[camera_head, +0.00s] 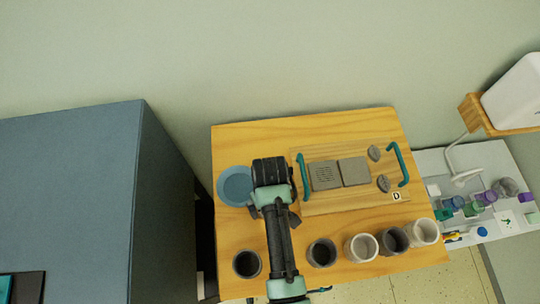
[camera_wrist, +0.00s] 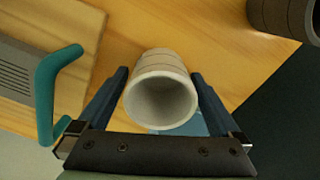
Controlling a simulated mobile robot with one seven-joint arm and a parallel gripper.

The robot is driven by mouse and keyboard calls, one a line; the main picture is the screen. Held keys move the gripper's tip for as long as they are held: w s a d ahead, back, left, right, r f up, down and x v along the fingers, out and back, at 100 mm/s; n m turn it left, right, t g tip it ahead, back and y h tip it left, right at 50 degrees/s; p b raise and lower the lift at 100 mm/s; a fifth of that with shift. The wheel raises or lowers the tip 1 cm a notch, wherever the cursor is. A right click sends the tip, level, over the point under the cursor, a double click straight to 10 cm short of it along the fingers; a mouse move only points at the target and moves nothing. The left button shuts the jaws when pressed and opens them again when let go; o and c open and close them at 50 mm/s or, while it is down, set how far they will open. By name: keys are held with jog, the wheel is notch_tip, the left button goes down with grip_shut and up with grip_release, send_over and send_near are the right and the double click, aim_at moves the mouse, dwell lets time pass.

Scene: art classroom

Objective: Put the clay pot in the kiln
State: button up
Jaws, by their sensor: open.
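A pale grey clay pot (camera_wrist: 160,92) shows in the wrist view, its open mouth facing the camera. My gripper (camera_wrist: 159,74) is open, with one finger on each side of the pot. I cannot tell whether the fingers touch it. In the head view my gripper (camera_head: 271,172) is over the left part of the wooden table (camera_head: 240,140), beside a blue dish (camera_head: 236,186), and hides the pot. I cannot identify a kiln for sure in either view.
A wooden tray (camera_head: 335,204) with teal handles holds grey tiles and leaf shapes. Dark pots (camera_head: 247,264) and pale pots (camera_head: 361,247) line the front edge. A large blue-grey box (camera_head: 70,190) stands left. A white side table (camera_head: 480,160) with jars stands right.

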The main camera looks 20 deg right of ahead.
notch_tip(320, 180, up, 12)
jog(key=shift+r, duration=0.2)
dwell(0.4)
